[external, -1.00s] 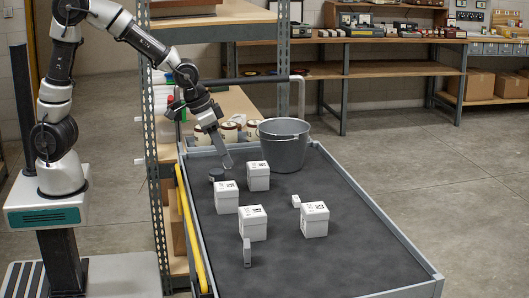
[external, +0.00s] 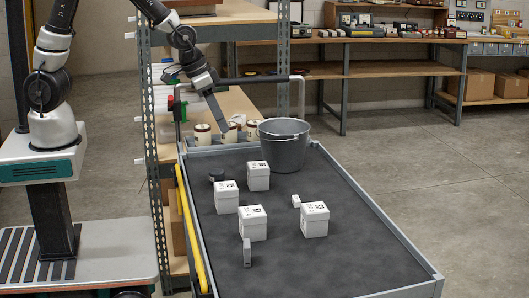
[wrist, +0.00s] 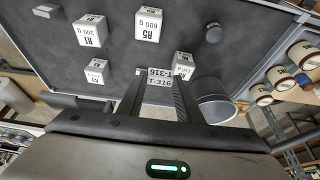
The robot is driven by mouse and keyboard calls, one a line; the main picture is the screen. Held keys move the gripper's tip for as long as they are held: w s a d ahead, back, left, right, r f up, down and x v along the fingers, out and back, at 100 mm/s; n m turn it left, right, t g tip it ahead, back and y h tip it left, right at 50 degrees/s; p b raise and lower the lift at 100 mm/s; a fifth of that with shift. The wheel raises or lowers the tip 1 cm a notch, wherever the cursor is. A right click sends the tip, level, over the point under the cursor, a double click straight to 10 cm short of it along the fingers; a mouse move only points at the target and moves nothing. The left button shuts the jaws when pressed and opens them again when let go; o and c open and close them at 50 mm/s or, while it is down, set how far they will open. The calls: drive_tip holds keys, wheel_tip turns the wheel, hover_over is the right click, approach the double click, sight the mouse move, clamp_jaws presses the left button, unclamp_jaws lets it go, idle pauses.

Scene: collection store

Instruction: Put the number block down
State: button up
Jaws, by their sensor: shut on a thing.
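The number block (wrist: 160,77) shows in the wrist view as a small pale plate with dark characters reading about "T-316". It sits between the two dark fingers of my gripper (wrist: 160,88), which is shut on it. In the external view my gripper (external: 222,130) hangs over the far left end of the grey-topped cart (external: 340,262), above its surface. The block is too small to make out there.
A grey bucket (external: 284,150) stands at the far end. The cart's right side is clear.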

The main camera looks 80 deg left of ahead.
drive_tip(key=s+f, duration=0.4)
drive_tip(key=f, duration=0.1)
drive_tip(key=w+d+f+b, duration=0.3)
drive_tip(key=w+d+b, duration=0.25)
drive_tip(key=d, duration=0.25)
drive_tip(key=w+d+f+b, duration=0.3)
drive_tip(key=w+d+b, duration=0.1)
drive_tip(key=w+d, duration=0.3)
drive_tip(key=w+d+b, duration=0.1)
drive_tip(key=d+b, duration=0.1)
drive_tip(key=d, duration=0.6)
drive_tip(key=w+d+f+b, duration=0.1)
drive_tip(key=w+d+b, duration=0.1)
drive_tip(key=d, duration=0.7)
drive_tip(key=shift+m+b, duration=0.4)
drive_tip(key=shift+b, duration=0.05)
drive_tip(key=shift+w, duration=0.1)
drive_tip(key=shift+f+b, duration=0.6)
drive_tip(key=shift+f, duration=4.25)
drive_tip(key=shift+f, duration=0.1)
